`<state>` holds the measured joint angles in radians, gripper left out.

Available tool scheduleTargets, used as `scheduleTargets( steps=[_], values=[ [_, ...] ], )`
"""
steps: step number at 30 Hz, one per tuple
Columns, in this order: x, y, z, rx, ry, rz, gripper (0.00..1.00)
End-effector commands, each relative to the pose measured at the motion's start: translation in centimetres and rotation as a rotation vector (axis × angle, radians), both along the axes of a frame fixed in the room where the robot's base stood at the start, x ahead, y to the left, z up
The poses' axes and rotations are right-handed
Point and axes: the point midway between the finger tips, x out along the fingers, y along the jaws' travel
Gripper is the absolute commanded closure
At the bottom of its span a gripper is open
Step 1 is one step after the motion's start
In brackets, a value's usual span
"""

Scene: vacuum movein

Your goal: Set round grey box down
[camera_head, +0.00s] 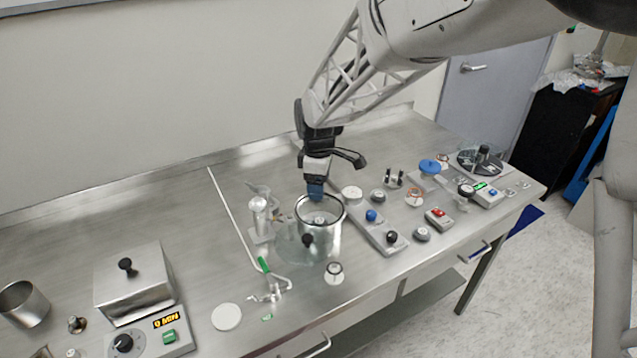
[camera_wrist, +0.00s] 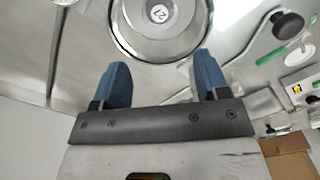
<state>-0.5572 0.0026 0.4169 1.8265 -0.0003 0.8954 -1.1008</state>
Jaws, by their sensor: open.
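A round grey box (camera_wrist: 158,14) with a white numbered label lies inside an open metal vessel (camera_head: 330,240), as the wrist view shows. In the head view only a small pale part of it (camera_head: 320,219) shows inside the rim. My gripper (camera_head: 315,191) is above the back left part of the vessel's rim, pointing down. In the wrist view my gripper's (camera_wrist: 161,70) two blue fingers are spread apart with nothing between them. The box is apart from the fingers. Its underside is hidden.
Right of the vessel is a grey strip with a blue knob (camera_head: 371,215) and a black knob (camera_head: 392,237). A glass-and-metal fitting (camera_head: 259,220) stands close left. In front are a green-handled valve (camera_head: 265,268) and a small white-topped jar (camera_head: 335,272).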

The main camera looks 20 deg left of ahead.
Motion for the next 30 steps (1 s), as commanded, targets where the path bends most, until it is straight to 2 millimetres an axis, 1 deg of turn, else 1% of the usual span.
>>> scheduleTargets(
  steps=[12, 14, 17, 20, 23, 26, 30],
  values=[
    [0.0, -0.1, 0.0, 0.000, 0.000, -0.002, 0.32],
    [0.0, -0.3, 0.2, 0.001, -0.001, -0.008, 0.32],
    [-0.2, -1.1, 0.7, 0.002, -0.005, -0.033, 0.32],
    [-0.5, -2.8, 1.8, 0.008, -0.012, -0.083, 0.32],
    [-1.2, -5.1, 3.4, 0.015, -0.025, -0.159, 0.32],
    [-2.2, -8.2, 5.0, 0.023, -0.037, -0.258, 0.32],
    [-4.2, -12.9, 7.4, 0.037, -0.056, -0.419, 0.32]
  ],
)
